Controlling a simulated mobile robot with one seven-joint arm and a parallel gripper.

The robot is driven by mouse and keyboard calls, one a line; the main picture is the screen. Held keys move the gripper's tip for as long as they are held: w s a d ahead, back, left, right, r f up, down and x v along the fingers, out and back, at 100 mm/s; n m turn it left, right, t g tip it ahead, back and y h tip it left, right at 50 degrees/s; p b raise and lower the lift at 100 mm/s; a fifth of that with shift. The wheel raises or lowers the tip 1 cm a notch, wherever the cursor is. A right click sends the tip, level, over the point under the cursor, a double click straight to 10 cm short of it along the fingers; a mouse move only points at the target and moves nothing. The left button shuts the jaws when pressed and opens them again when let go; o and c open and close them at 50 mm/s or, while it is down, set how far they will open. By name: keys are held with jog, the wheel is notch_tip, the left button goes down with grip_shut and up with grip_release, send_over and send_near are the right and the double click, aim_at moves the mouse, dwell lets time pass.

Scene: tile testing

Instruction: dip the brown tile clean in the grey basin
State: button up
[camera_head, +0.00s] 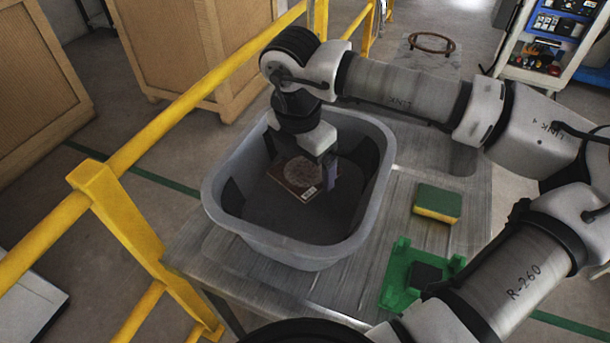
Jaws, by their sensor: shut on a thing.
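The grey basin (215,205) stands on a metal table, its inside dark. The brown tile (287,185) is inside the basin, lying at a slant, with a round brownish patch and a small white label on its face. My gripper (328,178) reaches down into the basin from above and is shut on the tile at its right edge. The fingertips are small and partly dark, so the exact grip is hard to see. I cannot tell whether the tile touches the basin floor or any liquid.
A green and yellow sponge (437,203) lies on the table (385,262) right of the basin. A green holder (400,287) with a dark square piece (427,274) sits at the front right. A yellow railing (150,135) runs along the left. My arm spans the right side.

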jog(key=shift+r+p, duration=1.35)
jog(key=shift+r, duration=2.5)
notch_tip(320, 180, up, 4)
jog(key=p, duration=0.2)
send_over(305, 171)
jog(key=shift+b, duration=0.3)
jog(key=shift+f, duration=0.1)
notch_tip(305, 171, down, 8)
jog(key=b, duration=0.3)
jog(key=shift+r, duration=0.2)
jog(key=shift+r, duration=0.1)
